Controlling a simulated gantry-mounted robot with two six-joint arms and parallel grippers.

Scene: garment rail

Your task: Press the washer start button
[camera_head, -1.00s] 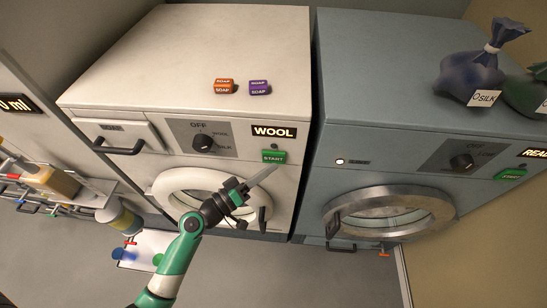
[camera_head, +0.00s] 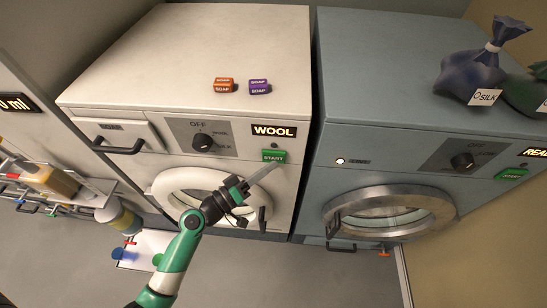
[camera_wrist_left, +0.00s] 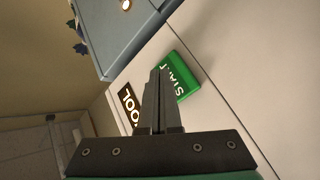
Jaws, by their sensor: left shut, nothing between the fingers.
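The white washer (camera_head: 190,60) stands left of centre in the head view. Its green START button (camera_head: 273,156) is on the front panel, below the lit WOOL display (camera_head: 274,131). The button also shows in the left wrist view (camera_wrist_left: 180,75), just beyond the fingertips. My left gripper (camera_head: 268,169) is shut and empty, its fingertips just below the button in the head view. In the left wrist view its fingers (camera_wrist_left: 157,80) overlap the button's edge and partly cover the display. Whether the tips touch the button I cannot tell. My right gripper is not in view.
The washer's dial (camera_head: 202,142) points near WOOL, and its round door (camera_head: 180,183) looks shut. Two soap boxes (camera_head: 223,85) (camera_head: 260,87) sit on top. A blue-grey machine (camera_head: 385,60) with its own START button (camera_head: 511,174) stands to the right, with tied bags (camera_head: 470,74) on it.

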